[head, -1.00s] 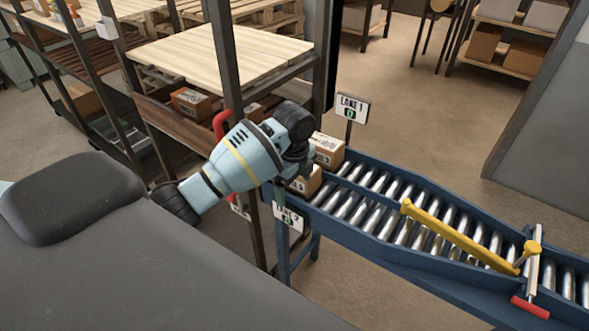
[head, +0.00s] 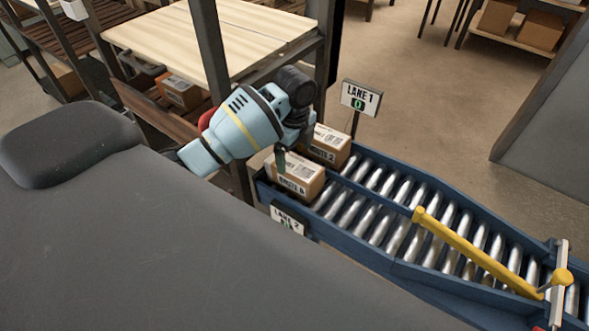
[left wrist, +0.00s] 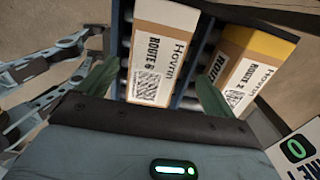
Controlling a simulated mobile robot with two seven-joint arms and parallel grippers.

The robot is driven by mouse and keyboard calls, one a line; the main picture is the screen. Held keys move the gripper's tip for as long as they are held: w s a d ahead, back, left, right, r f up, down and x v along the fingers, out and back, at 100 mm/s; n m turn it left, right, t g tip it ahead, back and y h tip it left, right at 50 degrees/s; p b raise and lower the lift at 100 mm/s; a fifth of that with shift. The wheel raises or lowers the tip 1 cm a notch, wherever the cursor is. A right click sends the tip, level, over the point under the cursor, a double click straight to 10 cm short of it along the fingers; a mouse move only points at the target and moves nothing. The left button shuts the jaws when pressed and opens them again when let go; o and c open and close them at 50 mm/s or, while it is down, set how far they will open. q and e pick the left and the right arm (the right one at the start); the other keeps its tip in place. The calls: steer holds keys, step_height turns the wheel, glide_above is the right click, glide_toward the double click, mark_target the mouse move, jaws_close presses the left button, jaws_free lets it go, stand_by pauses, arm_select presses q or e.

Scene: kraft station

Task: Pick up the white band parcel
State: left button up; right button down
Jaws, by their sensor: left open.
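The white band parcel (head: 296,177) is a brown carton marked Route 6 at the near side of the roller conveyor's left end. In the left wrist view the parcel (left wrist: 158,50) shows a white strip along its top edge and a printed label. My left gripper (head: 293,153) is open just above and behind it in the head view. In the left wrist view the fingers of my left gripper (left wrist: 157,88) are on either side of the parcel's lower part; contact cannot be told. My right gripper is in neither view.
A yellow-banded Route 2 parcel (left wrist: 251,65) stands close beside it, also in the head view (head: 331,146). The blue roller conveyor (head: 400,272) runs right, crossed by a yellow bar (head: 470,250). A Lane 1 sign (head: 360,98), Lane 2 sign (head: 288,217) and shelf post (head: 212,60) stand close.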

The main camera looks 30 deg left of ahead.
mark_target(295, 172)
arm_select(q)
steer(key=shift+s+d+f, duration=0.1)
steer(key=shift+s+f, duration=0.1)
steer(key=shift+f, duration=1.75)
steer(key=shift+s+d+f, duration=0.1)
steer(key=shift+s+f, duration=0.05)
steer(key=shift+f, duration=1.8)
steer(key=shift+r, duration=0.1)
steer(key=c, duration=1.3)
steer(key=shift+w, duration=0.1)
